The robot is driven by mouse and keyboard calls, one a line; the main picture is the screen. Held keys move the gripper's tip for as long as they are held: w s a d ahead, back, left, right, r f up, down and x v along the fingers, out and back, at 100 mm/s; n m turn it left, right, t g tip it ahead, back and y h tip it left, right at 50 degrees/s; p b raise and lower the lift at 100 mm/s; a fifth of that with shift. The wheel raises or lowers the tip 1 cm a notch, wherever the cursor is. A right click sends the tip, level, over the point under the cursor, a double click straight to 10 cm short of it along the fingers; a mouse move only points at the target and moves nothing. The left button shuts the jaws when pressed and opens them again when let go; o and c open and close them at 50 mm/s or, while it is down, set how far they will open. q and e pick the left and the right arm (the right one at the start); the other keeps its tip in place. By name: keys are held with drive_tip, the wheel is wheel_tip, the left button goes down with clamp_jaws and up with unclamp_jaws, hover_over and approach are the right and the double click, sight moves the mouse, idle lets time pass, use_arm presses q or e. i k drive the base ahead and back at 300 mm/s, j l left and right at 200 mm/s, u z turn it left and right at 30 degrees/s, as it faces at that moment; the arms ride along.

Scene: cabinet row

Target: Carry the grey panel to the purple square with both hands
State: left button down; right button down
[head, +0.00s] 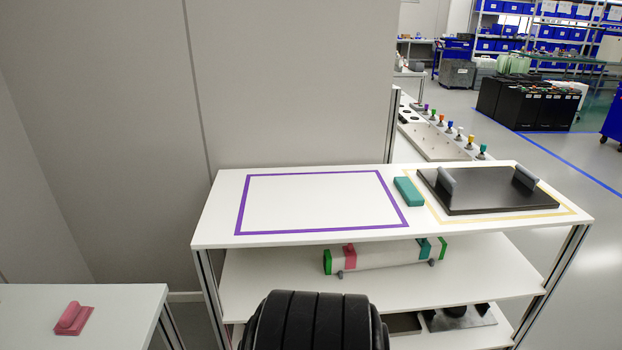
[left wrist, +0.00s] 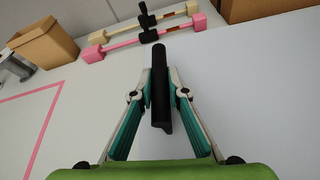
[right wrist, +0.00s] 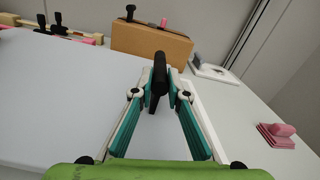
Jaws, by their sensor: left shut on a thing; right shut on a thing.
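The purple square (head: 240,207) is an outline on the white top shelf in the head view, and its inside is empty. Neither gripper shows in the head view. In the left wrist view my left gripper (left wrist: 160,95) is shut on a dark upright handle (left wrist: 159,70). In the right wrist view my right gripper (right wrist: 158,95) is shut on a similar dark handle (right wrist: 159,72).
A dark panel with two grey handles (head: 490,195) lies inside a yellow outline, with a teal block (head: 408,191) beside it. A pink block (right wrist: 278,133) sits right of my right gripper. Cardboard boxes (left wrist: 43,42) (right wrist: 150,42) and pink-ended bars (left wrist: 130,38) stand beyond.

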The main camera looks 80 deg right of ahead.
sight(317, 197)
drive_tip(key=k+j+z, duration=0.1)
drive_tip(key=j+z, duration=0.3)
drive_tip(key=z, duration=2.05)
